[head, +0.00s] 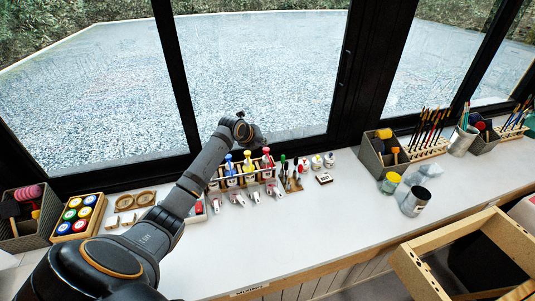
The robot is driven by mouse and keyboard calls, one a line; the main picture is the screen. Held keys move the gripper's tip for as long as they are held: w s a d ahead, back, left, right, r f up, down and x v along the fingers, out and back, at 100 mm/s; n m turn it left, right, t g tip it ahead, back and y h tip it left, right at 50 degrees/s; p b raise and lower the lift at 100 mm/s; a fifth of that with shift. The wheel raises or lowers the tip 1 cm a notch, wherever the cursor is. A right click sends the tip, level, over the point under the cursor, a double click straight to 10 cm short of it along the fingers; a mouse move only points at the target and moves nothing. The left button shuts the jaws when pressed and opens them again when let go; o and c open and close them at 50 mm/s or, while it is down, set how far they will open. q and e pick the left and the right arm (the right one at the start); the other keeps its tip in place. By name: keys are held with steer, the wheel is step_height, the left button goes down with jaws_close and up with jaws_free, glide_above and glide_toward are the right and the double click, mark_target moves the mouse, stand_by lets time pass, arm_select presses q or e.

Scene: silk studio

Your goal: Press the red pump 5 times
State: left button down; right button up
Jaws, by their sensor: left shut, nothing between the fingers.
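The red pump (267,157) tops a bottle at the right end of a rack (213,183) on the white table. A yellow pump (247,157) and a blue pump (228,160) stand to its left in the same rack. My left arm reaches in from the lower left, and its wrist is above and behind the rack. My left gripper (259,141) is small and dark in this view, shut and empty, just above and slightly left of the red pump. I cannot tell whether it touches the pump. My right gripper is not in view.
Several small white bottles (238,199) stand before the rack. Dark and green-topped tools (285,167) are close to its right. Left are a tray of colored jars (80,214) and wooden rings (135,200). The window is close behind. The table's middle front (300,225) is clear.

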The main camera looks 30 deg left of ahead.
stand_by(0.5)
arm_select(q)
steer(key=shift+f, duration=0.45)
steer(key=shift+f+b, duration=0.6)
steer(key=shift+f, duration=0.05)
stand_by(0.5)
steer(key=shift+r, duration=0.1)
steer(key=shift+r+p, duration=0.9)
steer(key=shift+r, duration=0.15)
step_height(320, 180, up, 6)
steer(key=p, duration=0.5)
